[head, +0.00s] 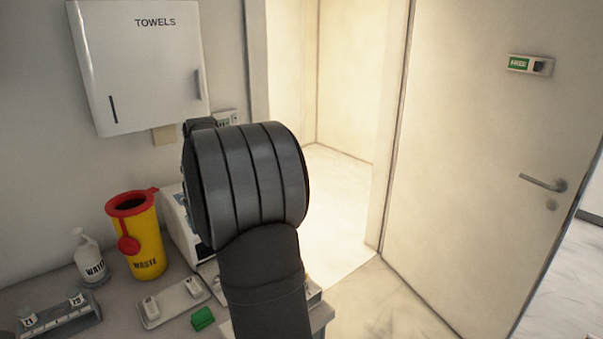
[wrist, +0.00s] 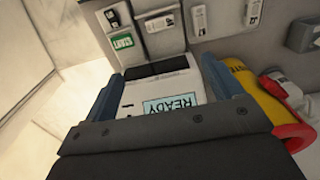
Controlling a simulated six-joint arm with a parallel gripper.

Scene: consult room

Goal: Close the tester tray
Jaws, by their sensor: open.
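The tester is a white box (head: 177,222) on the counter in the head view, mostly hidden behind my dark arm. In the wrist view the tester (wrist: 187,80) lies between my fingers, with a pale blue screen (wrist: 170,107) reading READY and a dark band across its far part. I cannot make out its tray or tell how far out it is. My gripper (wrist: 162,70) is open, its two blue fingers apart on either side of the tester in the picture, with nothing seen held. I cannot tell whether they touch it. The head view hides the fingers.
A pale tray (head: 172,302), a green block (head: 202,318) and a vial rack (head: 60,318) lie in front. A towel dispenser (head: 142,70) hangs above.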

